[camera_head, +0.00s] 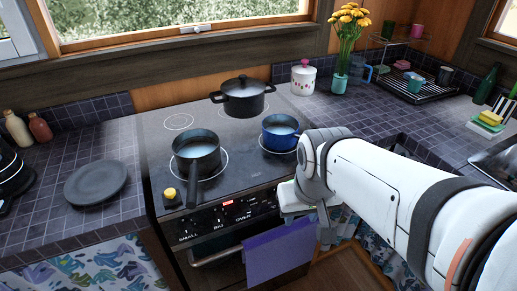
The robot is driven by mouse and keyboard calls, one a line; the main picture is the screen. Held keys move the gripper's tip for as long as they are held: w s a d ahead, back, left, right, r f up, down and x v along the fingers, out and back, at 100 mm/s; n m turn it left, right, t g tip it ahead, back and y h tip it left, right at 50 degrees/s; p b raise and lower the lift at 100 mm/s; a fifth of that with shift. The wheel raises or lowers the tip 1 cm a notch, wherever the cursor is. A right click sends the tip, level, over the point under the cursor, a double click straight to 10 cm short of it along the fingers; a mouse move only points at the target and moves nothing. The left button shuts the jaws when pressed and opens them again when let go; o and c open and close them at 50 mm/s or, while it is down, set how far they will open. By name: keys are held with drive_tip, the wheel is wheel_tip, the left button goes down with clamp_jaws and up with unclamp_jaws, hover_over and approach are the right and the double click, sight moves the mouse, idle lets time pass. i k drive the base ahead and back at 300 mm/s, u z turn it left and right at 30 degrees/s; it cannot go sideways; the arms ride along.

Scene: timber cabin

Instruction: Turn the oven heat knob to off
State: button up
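The stove (224,126) stands against the back wall with a black control panel (205,224) along its front. The panel carries the labels SMALL, BIG and OVEN, a small red lit spot (228,203) and small controls too fine to tell apart. I cannot make out the oven heat knob or its setting; the OVEN label (243,217) is near the panel's right part. My gripper (296,211) is at the stove's front right, to the right of that label. Its fingers cannot be made out, and whether it touches the panel cannot be seen.
A dark saucepan (197,153) has its handle toward the front. A blue pot (280,133) and a lidded black pot (243,97) stand on the stove. A purple towel (278,247) hangs in front of the oven. A grey plate (96,183) lies on the left counter.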

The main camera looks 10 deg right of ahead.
sight(273, 198)
drive_tip(key=z, duration=0.5)
drive_tip(key=k, duration=1.7)
drive_tip(key=u, duration=0.8)
drive_tip(key=i, duration=1.5)
drive_tip(key=u, duration=0.05)
